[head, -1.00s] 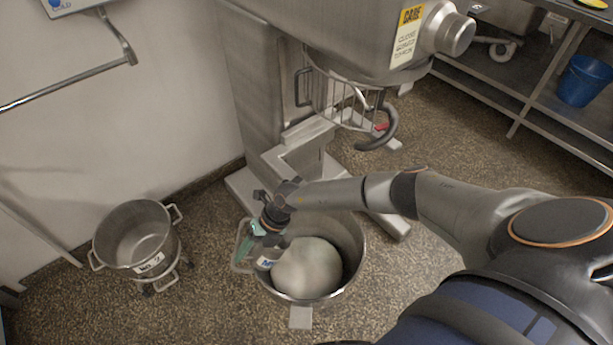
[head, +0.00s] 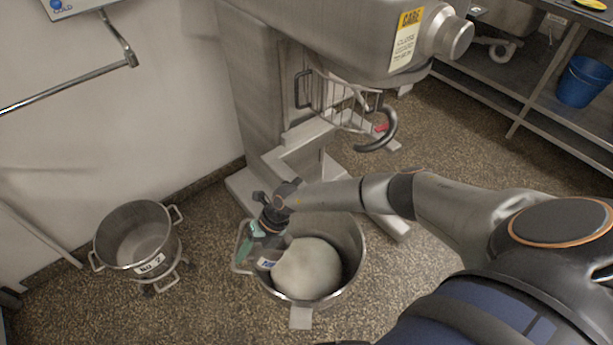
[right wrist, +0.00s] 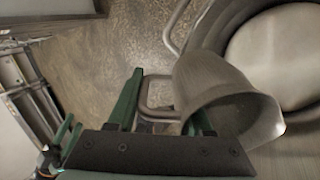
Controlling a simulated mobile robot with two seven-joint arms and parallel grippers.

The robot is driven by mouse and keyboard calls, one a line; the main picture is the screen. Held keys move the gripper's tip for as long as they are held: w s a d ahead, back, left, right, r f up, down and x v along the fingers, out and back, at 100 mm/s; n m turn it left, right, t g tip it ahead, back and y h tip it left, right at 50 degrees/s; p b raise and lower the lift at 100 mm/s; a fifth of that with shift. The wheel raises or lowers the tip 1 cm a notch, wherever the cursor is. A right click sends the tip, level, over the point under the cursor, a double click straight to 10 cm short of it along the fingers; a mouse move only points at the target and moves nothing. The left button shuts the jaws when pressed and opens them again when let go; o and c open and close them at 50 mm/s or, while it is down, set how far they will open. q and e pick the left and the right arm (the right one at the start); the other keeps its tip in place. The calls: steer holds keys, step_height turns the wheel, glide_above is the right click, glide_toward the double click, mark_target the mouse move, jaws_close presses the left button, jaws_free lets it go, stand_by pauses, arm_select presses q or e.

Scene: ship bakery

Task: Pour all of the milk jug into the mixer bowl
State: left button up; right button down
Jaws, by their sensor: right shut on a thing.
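The mixer bowl (head: 348,240) stands on the floor in front of the mixer, with a pale rounded mass (head: 307,268) inside. It also shows at the upper right of the right wrist view (right wrist: 207,32). My right gripper (head: 250,243) is at the bowl's left rim, with its green fingers shut on the milk jug. In the right wrist view the grey metal jug (right wrist: 215,85) lies strongly tilted beside the bowl's edge, its loop handle between the fingers (right wrist: 163,92). No milk stream is visible. The jug is mostly hidden in the head view. My left gripper is out of view.
The mixer (head: 330,35) with its hook (head: 385,130) and wire guard stands behind the bowl. A smaller pot (head: 140,258) labelled NO 2 stands on a wheeled base at the left. A steel shelf with a blue bucket (head: 583,82) is at the right. Floor between is clear.

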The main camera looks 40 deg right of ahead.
steer(key=a+r+p, duration=0.1)
steer(key=p, duration=0.1)
steer(key=h+p, duration=0.1)
steer(key=shift+w+a+r+p, duration=0.2)
steer(key=shift+a+r+p, duration=0.15)
steer(key=shift+r, duration=0.05)
steer(key=h, duration=0.2)
steer(key=a+f+h+b, duration=0.1)
steer(key=a+f+g+h+b, duration=0.1)
steer(key=h, duration=0.1)
steer(key=shift+w+a+h, duration=0.15)
steer(key=shift+a+h, duration=0.05)
steer(key=shift+h, duration=0.1)
stand_by(0.5)
